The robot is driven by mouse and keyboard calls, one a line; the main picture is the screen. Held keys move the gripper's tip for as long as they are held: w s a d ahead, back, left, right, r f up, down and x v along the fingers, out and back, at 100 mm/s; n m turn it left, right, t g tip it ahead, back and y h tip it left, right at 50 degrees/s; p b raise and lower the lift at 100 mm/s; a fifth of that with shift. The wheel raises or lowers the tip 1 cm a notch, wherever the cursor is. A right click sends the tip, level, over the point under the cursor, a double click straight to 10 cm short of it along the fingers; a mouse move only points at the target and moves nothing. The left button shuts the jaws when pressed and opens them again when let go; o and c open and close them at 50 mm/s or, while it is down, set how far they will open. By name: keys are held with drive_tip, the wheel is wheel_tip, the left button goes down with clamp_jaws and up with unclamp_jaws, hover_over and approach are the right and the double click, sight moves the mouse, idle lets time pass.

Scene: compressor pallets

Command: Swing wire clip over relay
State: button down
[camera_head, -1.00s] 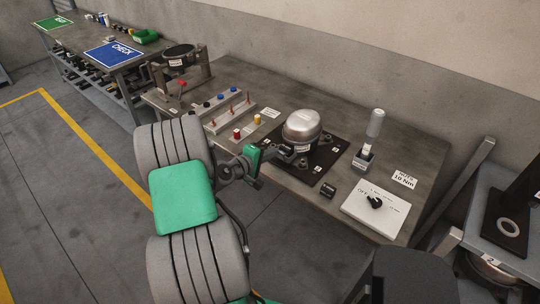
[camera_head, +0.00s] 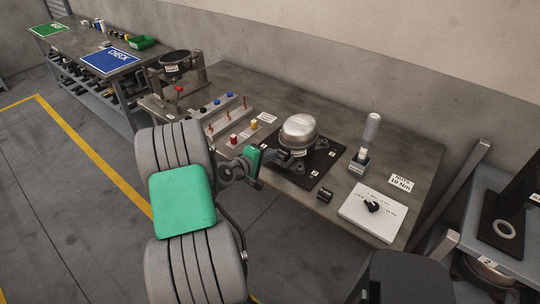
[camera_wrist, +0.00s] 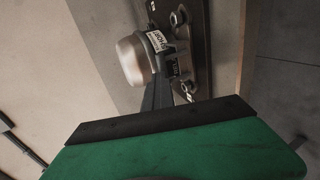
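The compressor (camera_head: 298,131), a shiny silver dome with a white label, stands on a black base plate (camera_head: 318,165) on the bench. In the wrist view the compressor (camera_wrist: 132,62) shows on its side. A small dark part (camera_wrist: 178,64), perhaps the relay, sits against its side beside the label. I cannot make out the wire clip. My gripper (camera_head: 281,155) is at the compressor's near left side, its tip close to or touching it. In the wrist view its dark fingers (camera_wrist: 157,95) reach toward the dark part. The gap between them cannot be made out.
A peg rack (camera_head: 222,115) with coloured knobs lies left of the compressor. Bare bench lies behind.

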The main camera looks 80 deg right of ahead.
drive_tip(key=shift+s+d+r, duration=0.3)
drive_tip(key=shift+d, duration=0.35)
